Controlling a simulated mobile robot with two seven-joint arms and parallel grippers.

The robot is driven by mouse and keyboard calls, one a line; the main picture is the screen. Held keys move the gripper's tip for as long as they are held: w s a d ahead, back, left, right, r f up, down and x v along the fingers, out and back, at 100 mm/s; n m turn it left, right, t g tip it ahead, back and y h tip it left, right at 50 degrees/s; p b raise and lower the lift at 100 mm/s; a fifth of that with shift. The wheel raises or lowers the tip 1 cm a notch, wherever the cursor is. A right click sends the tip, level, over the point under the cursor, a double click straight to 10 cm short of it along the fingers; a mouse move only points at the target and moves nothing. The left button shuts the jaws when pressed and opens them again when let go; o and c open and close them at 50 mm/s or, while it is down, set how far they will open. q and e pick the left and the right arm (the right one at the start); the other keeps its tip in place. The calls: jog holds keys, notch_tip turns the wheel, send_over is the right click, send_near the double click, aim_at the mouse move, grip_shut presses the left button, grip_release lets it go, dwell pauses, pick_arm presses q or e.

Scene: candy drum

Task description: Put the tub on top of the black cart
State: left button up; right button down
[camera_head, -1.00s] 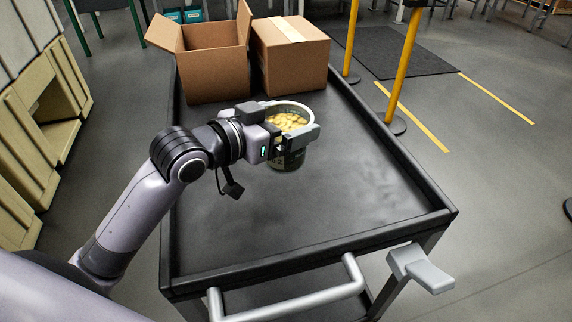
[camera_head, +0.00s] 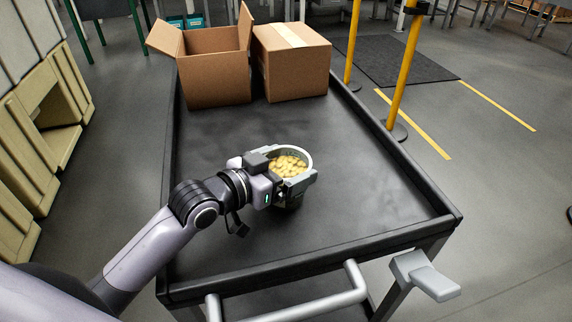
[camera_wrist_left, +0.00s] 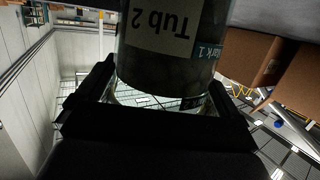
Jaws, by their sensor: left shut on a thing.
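The tub (camera_head: 289,164) is round with a pale rim and holds yellowish pieces. In the left wrist view the tub (camera_wrist_left: 170,60) shows a label reading "Tub 2". My left gripper (camera_head: 291,188) is shut on the tub, with its fingers around the tub's side. The tub is upright over the middle of the black cart (camera_head: 340,226). Whether its base touches the cart's top is hidden by the gripper.
An open cardboard box (camera_head: 215,80) and a closed cardboard box (camera_head: 291,62) stand at the cart's far end. The cart has a raised rim and a silver handle (camera_head: 300,302) at the near end. Yellow posts (camera_head: 405,65) stand at the right. The cart top around the tub is clear.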

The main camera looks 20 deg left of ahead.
pick_arm(q)
jog(key=o, duration=1)
jog(key=shift+f, duration=0.15)
jog(key=shift+c, duration=0.2)
jog(key=shift+r, duration=0.25)
jog(key=v, duration=0.7)
jog(key=shift+s, duration=0.25)
jog(key=shift+a, duration=0.15)
